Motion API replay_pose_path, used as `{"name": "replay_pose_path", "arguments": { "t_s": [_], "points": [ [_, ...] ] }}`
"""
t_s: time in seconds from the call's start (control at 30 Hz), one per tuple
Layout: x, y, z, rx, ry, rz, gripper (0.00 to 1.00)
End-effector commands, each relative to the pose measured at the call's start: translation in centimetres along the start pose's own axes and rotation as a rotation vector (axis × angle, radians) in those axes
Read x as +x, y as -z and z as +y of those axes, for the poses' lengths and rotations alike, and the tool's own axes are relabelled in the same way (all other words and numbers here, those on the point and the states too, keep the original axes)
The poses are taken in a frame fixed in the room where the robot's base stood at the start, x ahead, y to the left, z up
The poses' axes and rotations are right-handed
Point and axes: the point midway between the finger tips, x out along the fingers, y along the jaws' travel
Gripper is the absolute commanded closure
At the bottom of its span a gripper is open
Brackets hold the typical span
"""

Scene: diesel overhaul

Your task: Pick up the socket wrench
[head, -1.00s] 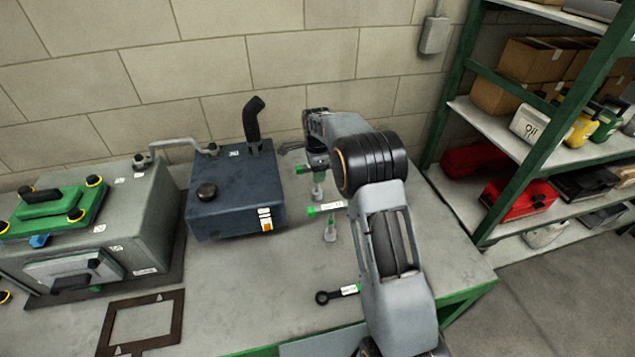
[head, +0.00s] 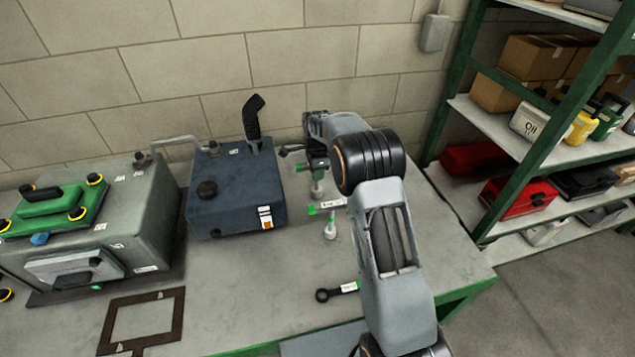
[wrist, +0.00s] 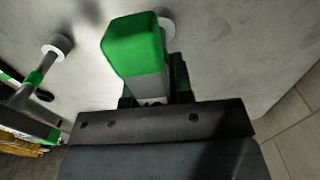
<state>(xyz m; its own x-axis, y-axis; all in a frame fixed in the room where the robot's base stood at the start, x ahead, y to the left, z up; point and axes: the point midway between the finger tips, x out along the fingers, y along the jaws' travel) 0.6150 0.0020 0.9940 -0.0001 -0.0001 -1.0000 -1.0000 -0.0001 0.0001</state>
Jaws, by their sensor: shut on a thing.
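My gripper (wrist: 152,98) is shut on the socket wrench. The wrench's green-ended handle (wrist: 137,45) sticks out from between the fingers toward the wrist camera, with a grey round socket end (wrist: 167,24) partly hidden behind it. In the head view the held wrench shows a green end (head: 301,167) and a pale socket end (head: 317,190) close to the bench top. I cannot tell whether it touches the bench. My arm hides part of the gripper there.
A similar green and grey tool (head: 329,230) is in front of the held one; it also shows in the wrist view (wrist: 57,45). A ring-ended wrench (head: 334,293) lies nearer. A dark blue tank (head: 235,190) stands close left. A shelf rack (head: 520,170) is at right.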

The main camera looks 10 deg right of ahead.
Motion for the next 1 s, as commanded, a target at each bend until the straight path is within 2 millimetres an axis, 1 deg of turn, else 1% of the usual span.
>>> {"name": "replay_pose_path", "arguments": {
  "t_s": [0.4,0.57,0.67,0.77,0.87,1.0],
  "points": [
    [-0.1,0.0,0.0,0.000,0.002,0.000,1.00],
    [-0.8,0.0,-0.1,0.000,0.004,0.000,1.00],
    [-1.8,0.0,-0.1,0.000,0.006,0.000,1.00],
    [-3.5,0.0,-0.1,0.000,0.007,0.000,1.00],
    [-5.5,0.0,-0.1,0.000,0.008,0.000,1.00],
    [-8.8,0.0,-0.1,0.000,0.008,0.000,1.00]
  ]
}}
